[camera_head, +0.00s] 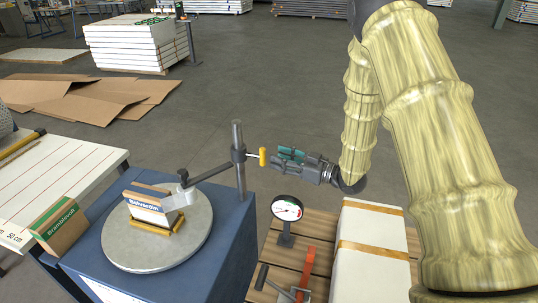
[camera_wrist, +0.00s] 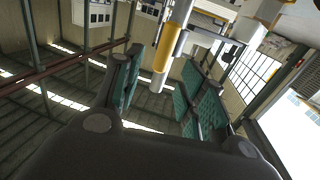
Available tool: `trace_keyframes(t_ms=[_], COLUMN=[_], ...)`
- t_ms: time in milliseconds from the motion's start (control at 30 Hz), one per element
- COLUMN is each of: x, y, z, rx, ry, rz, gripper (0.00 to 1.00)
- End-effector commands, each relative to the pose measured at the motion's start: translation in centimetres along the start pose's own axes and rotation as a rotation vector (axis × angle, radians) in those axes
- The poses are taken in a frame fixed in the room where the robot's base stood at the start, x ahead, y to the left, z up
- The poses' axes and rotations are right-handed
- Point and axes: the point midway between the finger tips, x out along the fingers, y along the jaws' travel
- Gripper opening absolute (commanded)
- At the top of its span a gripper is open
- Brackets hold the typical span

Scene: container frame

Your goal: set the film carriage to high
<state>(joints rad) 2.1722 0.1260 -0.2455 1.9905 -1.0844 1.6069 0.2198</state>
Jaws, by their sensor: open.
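A grey upright post (camera_head: 239,172) stands at the right edge of a blue cabinet (camera_head: 215,240). A dark carriage (camera_head: 238,155) sits partway up the post, with a dark arm reaching left and down over a round grey turntable (camera_head: 118,243). A yellow handle (camera_head: 262,156) sticks out from the carriage to the right. My gripper (camera_head: 281,156) is open and empty, just right of the handle, with a small gap between them. In the wrist view the yellow handle (camera_wrist: 163,54) shows beyond and between my open teal-padded fingers (camera_wrist: 163,72).
A small labelled box (camera_head: 150,214) sits on the turntable. A dial gauge (camera_head: 287,210), a red-handled tool (camera_head: 304,268) and a strapped white package (camera_head: 368,255) stand on wooden slats at right. A sloped white table (camera_head: 60,175) stands left. Open floor lies behind.

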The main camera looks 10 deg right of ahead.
Motion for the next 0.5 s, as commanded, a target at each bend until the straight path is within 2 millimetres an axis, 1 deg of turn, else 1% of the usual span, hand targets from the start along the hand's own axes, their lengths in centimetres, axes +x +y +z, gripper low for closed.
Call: trace_keyframes(t_ms=[33,200,333,500], x=[-0.9,-3.4,-4.5,-5.1], y=[0.0,0.1,0.1,0.1], z=[0.0,0.0,0.0,0.0], rx=[0.001,0.0,0.0,0.0], ry=[0.001,0.001,0.002,0.001], rz=[0.002,0.001,0.001,0.0], gripper=[0.41,0.41,0.41,0.41])
